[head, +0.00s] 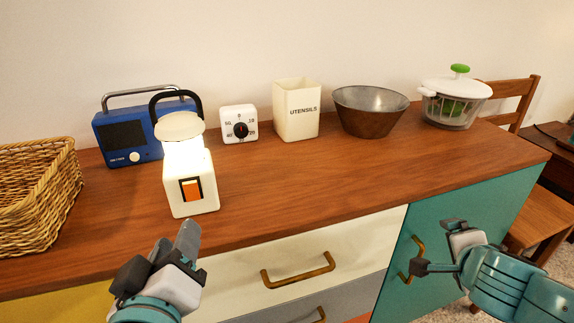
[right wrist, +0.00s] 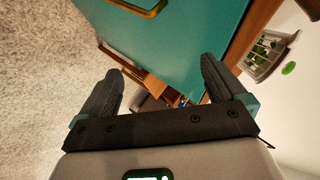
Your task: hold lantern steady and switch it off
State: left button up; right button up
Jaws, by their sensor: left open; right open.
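The lantern (head: 188,205) stands upright on the hutch top in the head view, left of centre. It has a white base, a glowing middle, a pale cap and a black handle. An orange switch (head: 191,190) in a dark frame faces me on its base. My left gripper (head: 176,245) is open and empty, in front of and below the lantern, apart from it. My right gripper (head: 446,248) is far to the right, in front of the teal door, away from the lantern. In the right wrist view its two fingers (right wrist: 160,90) are spread with nothing between them.
A blue radio (head: 125,135) stands behind the lantern; a wicker basket (head: 35,195) is at the left. A white timer (head: 239,125), utensils holder (head: 298,112), dark bowl (head: 370,112) and salad spinner (head: 454,100) line the back. The wooden top (head: 330,185) right of the lantern is clear.

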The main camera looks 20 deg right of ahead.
jog(key=w+a+r+t+y, duration=0.2)
jog(key=w+a+r, duration=0.1)
jog(key=w+r, duration=0.1)
jog(key=w+a+r+t+y, duration=0.2)
jog(key=w+a+r+t, duration=0.1)
jog(key=r, duration=0.3)
jog(key=w+a+r+t+y, duration=0.2)
jog(key=w+a+r+y, duration=0.1)
jog(key=w+a+r, duration=0.2)
jog(key=shift+r, duration=0.25)
jog(key=w+a+r+y, duration=0.25)
jog(key=a+y, duration=0.25)
jog(key=a, duration=0.3)
jog(key=m+g+y, duration=0.2)
jog(key=m+y, duration=0.4)
jog(key=y, duration=0.2)
send_near(197, 146)
jog(key=x, duration=1.2)
jog(key=shift+w+a, duration=0.25)
jog(key=shift+w, duration=0.05)
jog(key=c, duration=1.4)
pick_arm(q)
grip_shut()
